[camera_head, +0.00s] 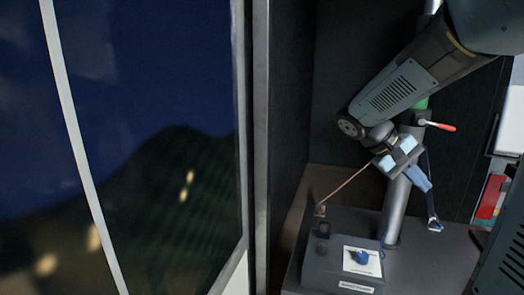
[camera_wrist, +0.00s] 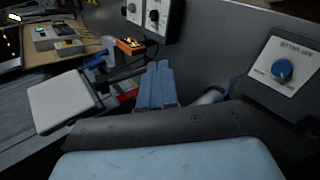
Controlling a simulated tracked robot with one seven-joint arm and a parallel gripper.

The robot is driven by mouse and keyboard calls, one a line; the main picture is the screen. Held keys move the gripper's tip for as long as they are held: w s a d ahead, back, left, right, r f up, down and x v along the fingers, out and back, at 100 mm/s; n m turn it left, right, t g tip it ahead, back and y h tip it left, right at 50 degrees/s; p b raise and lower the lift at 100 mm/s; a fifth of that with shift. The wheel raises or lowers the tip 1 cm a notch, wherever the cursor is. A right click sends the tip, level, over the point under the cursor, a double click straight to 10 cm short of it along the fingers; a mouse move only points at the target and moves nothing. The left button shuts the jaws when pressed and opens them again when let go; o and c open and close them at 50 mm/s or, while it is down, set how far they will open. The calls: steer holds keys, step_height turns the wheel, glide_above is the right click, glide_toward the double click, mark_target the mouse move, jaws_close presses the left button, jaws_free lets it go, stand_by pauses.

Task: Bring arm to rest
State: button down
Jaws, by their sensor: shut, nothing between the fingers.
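My arm comes in from the upper right in the head view, and its gripper (camera_head: 426,186) points down and to the right, beside the grey pole (camera_head: 396,212). The gripper's blue fingers also show in the wrist view (camera_wrist: 158,70), pressed together with nothing held. They appear to be in the air above the bench.
A box with a blue knob (camera_head: 363,257) stands on the bench below; a blue-knob panel (camera_wrist: 283,70) shows in the wrist view. A red-handled lever (camera_head: 440,126) juts from the pole. A thin brown rod (camera_head: 348,183) slants near the gripper. A window fills the left.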

steer(key=s+a+r+t+y, duration=0.1)
steer(key=s+a+t+y, duration=0.7)
steer(key=a, duration=0.4)
steer(key=shift+s+a+t+y, duration=0.25)
steer(key=shift+s+y, duration=0.35)
steer(key=shift+s, duration=0.65)
steer(key=c, duration=1.8)
jaws_free()
steer(key=shift+d+r, duration=0.1)
